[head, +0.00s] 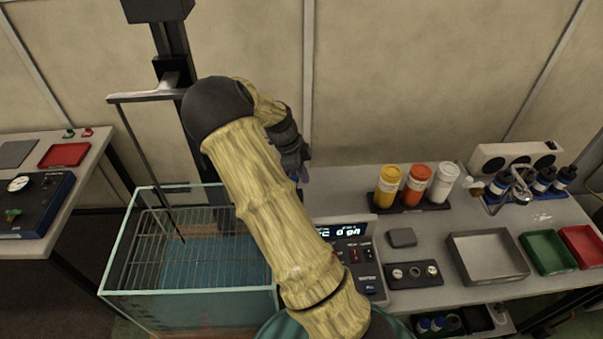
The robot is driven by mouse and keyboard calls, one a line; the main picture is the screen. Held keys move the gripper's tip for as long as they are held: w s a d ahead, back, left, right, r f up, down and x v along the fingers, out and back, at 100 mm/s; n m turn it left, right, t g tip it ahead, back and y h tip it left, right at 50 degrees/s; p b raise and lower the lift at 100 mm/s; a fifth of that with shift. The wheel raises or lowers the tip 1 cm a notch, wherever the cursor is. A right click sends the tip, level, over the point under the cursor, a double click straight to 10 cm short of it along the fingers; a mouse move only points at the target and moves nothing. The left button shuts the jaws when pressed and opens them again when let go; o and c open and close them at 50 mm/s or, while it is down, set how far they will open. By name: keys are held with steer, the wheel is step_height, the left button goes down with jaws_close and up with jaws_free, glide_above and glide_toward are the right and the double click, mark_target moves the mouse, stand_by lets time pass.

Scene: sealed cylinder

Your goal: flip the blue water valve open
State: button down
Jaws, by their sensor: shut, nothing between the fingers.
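My gripper (298,172) is at the end of my arm, pointing down near the back left end of the right bench, above the area beside the glass tank. It is shut and holds nothing, and its fingertips are small and partly hidden by my arm. The rest of the valve is hidden behind my arm.
The glass tank (190,296) with a wire rack stands left of my arm. A control box with a display (352,232) is right of it. Yellow, orange and white bottles (416,186) stand behind. A grey tray (487,257) and green tray (547,251) lie further right.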

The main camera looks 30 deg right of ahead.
step_height(320, 180, up, 10)
steer(key=b, duration=0.2)
steer(key=shift+f, duration=0.2)
steer(key=shift+s+a, duration=0.1)
steer(key=shift+s, duration=0.05)
stand_by(0.3)
steer(key=s+a+f+n+t+y, duration=0.1)
steer(key=s+a+n+t, duration=0.1)
steer(key=s+a+n, duration=0.5)
steer(key=s+a+f+n+t+y, duration=0.1)
steer(key=s+a+n, duration=0.7)
steer(key=n, duration=1)
steer(key=s+t+y, duration=0.1)
steer(key=s, duration=0.2)
steer(key=shift+a+t, duration=0.2)
steer(key=shift+t, duration=0.2)
